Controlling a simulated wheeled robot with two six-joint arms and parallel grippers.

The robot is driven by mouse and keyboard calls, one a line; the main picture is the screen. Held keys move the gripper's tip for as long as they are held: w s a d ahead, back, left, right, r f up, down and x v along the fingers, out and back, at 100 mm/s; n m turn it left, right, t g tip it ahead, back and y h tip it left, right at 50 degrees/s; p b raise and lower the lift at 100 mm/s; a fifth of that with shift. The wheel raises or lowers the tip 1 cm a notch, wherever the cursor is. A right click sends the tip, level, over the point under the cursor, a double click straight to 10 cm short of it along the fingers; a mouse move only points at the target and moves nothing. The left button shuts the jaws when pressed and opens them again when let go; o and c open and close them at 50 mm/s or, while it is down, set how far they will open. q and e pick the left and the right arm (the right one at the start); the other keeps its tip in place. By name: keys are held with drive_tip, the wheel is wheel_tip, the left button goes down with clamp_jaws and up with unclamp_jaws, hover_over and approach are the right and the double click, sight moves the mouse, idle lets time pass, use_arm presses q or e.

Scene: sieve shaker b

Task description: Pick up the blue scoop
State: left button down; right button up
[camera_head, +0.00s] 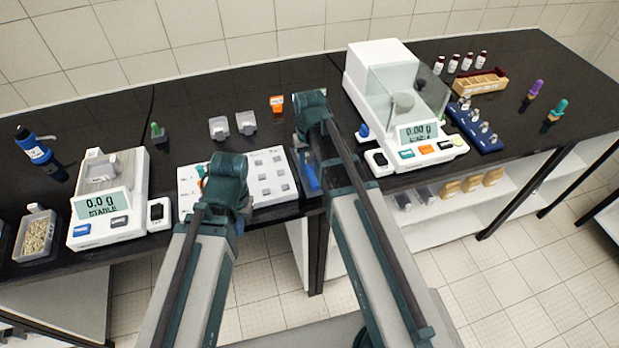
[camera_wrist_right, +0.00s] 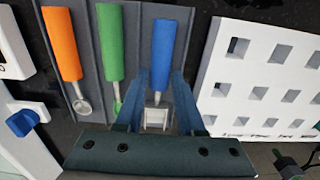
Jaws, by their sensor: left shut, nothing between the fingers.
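The blue scoop (camera_wrist_right: 163,48) lies in a dark grey tray (camera_wrist_right: 92,15), in the right wrist view. Its handle points to the top and its small bowl to the bottom. A green scoop (camera_wrist_right: 110,45) and an orange scoop (camera_wrist_right: 62,42) lie beside it to the left. My right gripper (camera_wrist_right: 160,76) is open. Its fingers show on both sides of the blue scoop's lower part; I cannot tell whether they touch it. In the head view my right arm hides most of the scoops. My left gripper (camera_head: 239,221) is shut and empty, mostly hidden by its own arm near the white rack.
A white rack with square holes (camera_head: 267,178) also shows in the right wrist view (camera_wrist_right: 262,75), right of the tray. A glass-shielded balance (camera_head: 385,60) stands right of my right arm. Another balance (camera_head: 130,180) and a box of grains (camera_head: 37,235) are at the left.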

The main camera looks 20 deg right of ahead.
sight(309, 169)
drive_tip(key=shift+f, duration=0.5)
use_arm(q)
drive_tip(key=shift+f, duration=0.45)
use_arm(e)
drive_tip(key=shift+r, duration=0.1)
clamp_jaws()
use_arm(q)
drive_tip(key=shift+r, duration=0.1)
